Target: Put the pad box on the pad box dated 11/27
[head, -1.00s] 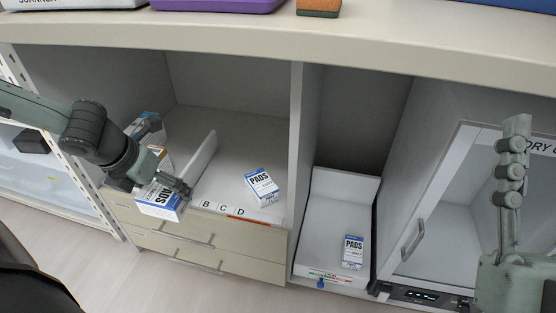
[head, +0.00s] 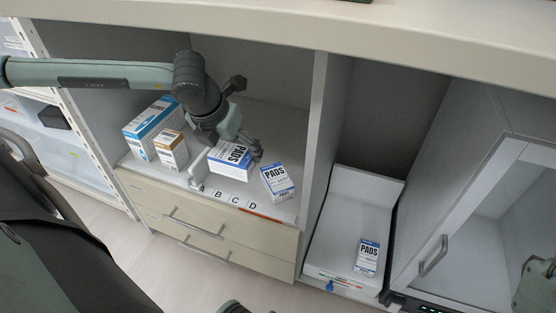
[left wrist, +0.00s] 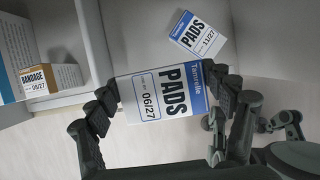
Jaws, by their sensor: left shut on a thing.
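My left gripper (head: 236,148) is shut on a white and blue pad box (head: 230,163). The left wrist view shows this held pad box (left wrist: 160,92) between the fingers, dated 06/27. The pad box dated 11/27 (left wrist: 198,33) stands apart from it, beyond the fingers. In the head view this second pad box (head: 278,183) is on the shelf, just right of the held box, label facing me. The held box is tilted; how high it is above the shelf is hard to tell.
A blue and white box (head: 150,126) and a bandage box (head: 171,150) stand at the left of the shelf, by a low divider (head: 198,165). Letter labels run along the shelf's front edge. Another pad box (head: 367,256) is in the white tray (head: 328,232) at right, past an upright panel.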

